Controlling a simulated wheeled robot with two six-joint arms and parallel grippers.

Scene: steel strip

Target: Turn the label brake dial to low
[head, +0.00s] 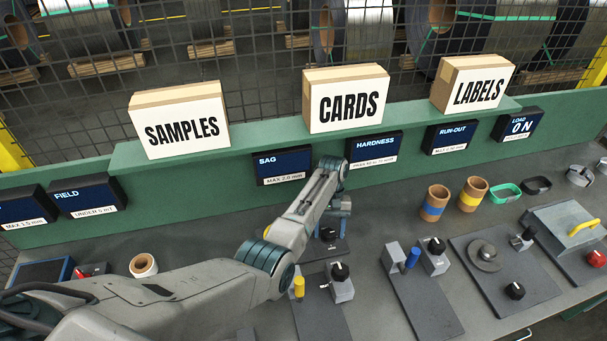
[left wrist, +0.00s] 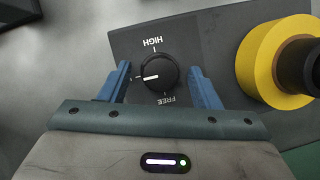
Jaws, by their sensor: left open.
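The dial (left wrist: 159,73) is a round black knob with a white pointer line on a dark grey plate (left wrist: 208,40). HIGH is printed at its top and FREE at its lower right in the left wrist view. The pointer aims left, at a tick between those words; any word there is hidden by a finger. My left gripper (left wrist: 160,72) is open, its blue fingers on either side of the knob; I cannot tell whether they touch it. In the head view, my left gripper (head: 338,207) is over the bench beside a black knob (head: 328,234). My right gripper is not in view.
A yellow roll (left wrist: 262,62) stands close to the dial. Other black knobs (head: 340,271) and fixtures fill the bench right of my arm. A green back ledge (head: 250,150) carries SAMPLES, CARDS and LABELS boxes (head: 472,85). A tape roll (head: 143,265) lies at left.

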